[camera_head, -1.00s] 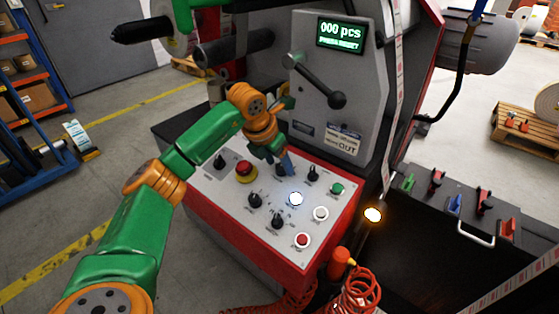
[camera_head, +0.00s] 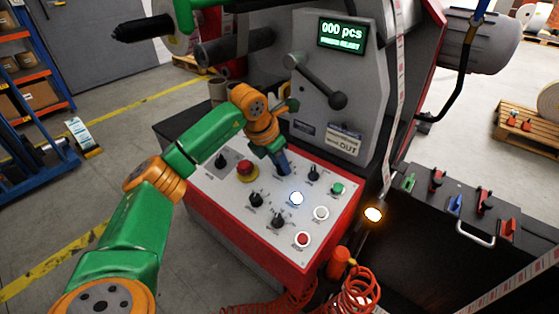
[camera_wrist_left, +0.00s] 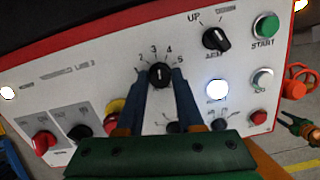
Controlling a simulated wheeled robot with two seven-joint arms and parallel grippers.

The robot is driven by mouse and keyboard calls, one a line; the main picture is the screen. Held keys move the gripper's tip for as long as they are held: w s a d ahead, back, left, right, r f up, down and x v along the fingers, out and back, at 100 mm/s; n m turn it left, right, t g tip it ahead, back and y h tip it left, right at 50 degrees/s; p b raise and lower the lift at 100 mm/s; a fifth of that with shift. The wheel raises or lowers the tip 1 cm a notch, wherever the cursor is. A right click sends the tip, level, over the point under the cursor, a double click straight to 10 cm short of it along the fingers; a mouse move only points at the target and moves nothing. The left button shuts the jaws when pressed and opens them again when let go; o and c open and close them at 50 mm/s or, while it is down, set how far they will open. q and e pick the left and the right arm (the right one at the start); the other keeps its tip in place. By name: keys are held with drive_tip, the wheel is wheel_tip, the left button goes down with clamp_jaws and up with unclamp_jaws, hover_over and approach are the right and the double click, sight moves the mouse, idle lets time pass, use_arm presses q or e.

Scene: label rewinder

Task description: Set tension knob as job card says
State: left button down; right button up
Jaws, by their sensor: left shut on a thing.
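The tension knob (camera_wrist_left: 159,75) is a black dial on the white control panel, ringed by a printed number scale whose 3 and 4 lie near its top in the left wrist view. Its exact pointer setting is too small to read surely. My left gripper (camera_wrist_left: 161,84) has its two blue fingers on either side of the knob, shut on it. In the head view my left gripper (camera_head: 283,169) reaches down to the back row of the panel and hides the knob. A job card cannot be made out for certain. My right gripper is not in view.
Close by are an UP selector (camera_wrist_left: 215,39), a lit white button (camera_wrist_left: 217,89), a green START button (camera_wrist_left: 265,27) and a red emergency stop (camera_head: 246,169). A black lever (camera_head: 326,93) juts out above the panel. The display (camera_head: 342,34) reads 000 pcs.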

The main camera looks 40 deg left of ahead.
sight(273, 181)
use_arm(q)
drive_tip(key=m+p, duration=0.1)
drive_tip(key=m, duration=0.2)
drive_tip(key=shift+r, duration=0.1)
drive_tip(key=shift+m+h+p, duration=0.3)
drive_tip(key=shift+m+p, duration=0.1)
drive_tip(key=shift+m, duration=0.7)
drive_tip(key=c, duration=0.6)
unclamp_jaws()
drive_tip(key=shift+w, duration=0.1)
drive_tip(key=shift+o, duration=0.2)
drive_tip(key=v, duration=0.6)
drive_tip(key=shift+r+b, duration=0.4)
drive_tip(key=shift+r, duration=0.05)
